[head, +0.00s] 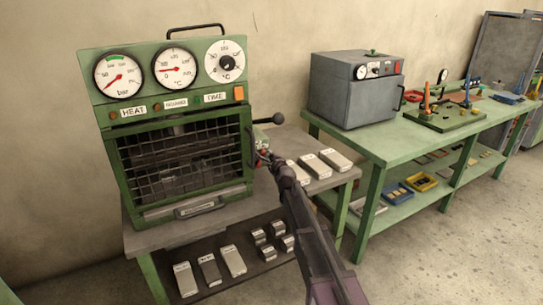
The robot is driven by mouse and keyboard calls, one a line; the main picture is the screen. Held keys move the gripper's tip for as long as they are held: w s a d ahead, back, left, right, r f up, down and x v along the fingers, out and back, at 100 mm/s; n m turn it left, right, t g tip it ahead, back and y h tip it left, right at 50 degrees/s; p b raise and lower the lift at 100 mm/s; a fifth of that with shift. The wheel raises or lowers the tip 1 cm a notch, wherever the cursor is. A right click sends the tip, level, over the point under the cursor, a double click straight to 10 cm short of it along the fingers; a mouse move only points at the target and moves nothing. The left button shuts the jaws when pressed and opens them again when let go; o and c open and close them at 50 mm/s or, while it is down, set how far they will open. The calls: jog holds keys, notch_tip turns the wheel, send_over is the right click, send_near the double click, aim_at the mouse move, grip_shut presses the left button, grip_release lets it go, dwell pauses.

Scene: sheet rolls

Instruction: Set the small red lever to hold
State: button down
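A green press cabinet (118,178) with a wire-mesh front stands on a table at the left. My arm reaches up from the lower right, and my gripper (263,155) is at the cabinet's right side, near the front edge. A small patch of red shows right at the gripper. I cannot tell if it is the small red lever, nor whether the gripper touches it. The fingers are too small and covered to tell open from shut. A dark lever with a black ball knob (278,118) sticks out to the right just above the gripper. No hold mark is readable.
Three dials (174,68) and an orange switch (239,93) are on the cabinet's top panel. Metal blocks (325,160) lie on the table right of my gripper, and several more on the shelf below. A grey box (352,95) stands on a green bench (385,150) at the right.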

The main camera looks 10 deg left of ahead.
jog(key=c, duration=0.6)
grip_release()
jog(key=shift+s+f, duration=0.1)
jog(key=shift+o, duration=1.1)
jog(key=shift+s+d+m, duration=0.15)
jog(key=shift+s+m, duration=0.05)
jog(key=shift+m, duration=0.1)
jog(key=s+d+m, duration=0.1)
jog(key=s+m, duration=0.2)
jog(key=s+d+m+y+b, duration=0.1)
jog(key=s+m, duration=0.2)
jog(key=s+d+m+y+b, duration=0.1)
jog(key=s+m, duration=0.2)
jog(key=s, duration=0.1)
jog(key=shift+s+d+f+m, duration=0.1)
jog(key=shift+d+m, duration=0.15)
jog(key=shift+m, duration=0.05)
jog(key=shift+s+d+m, duration=0.2)
jog(key=shift+s+m, duration=0.3)
jog(key=shift+m, duration=0.1)
jog(key=shift+w, duration=0.1)
jog(key=x, duration=1.3)
jog(key=shift+w+a+r, duration=0.2)
jog(key=shift+w+r, duration=0.1)
jog(key=shift+r, duration=0.1)
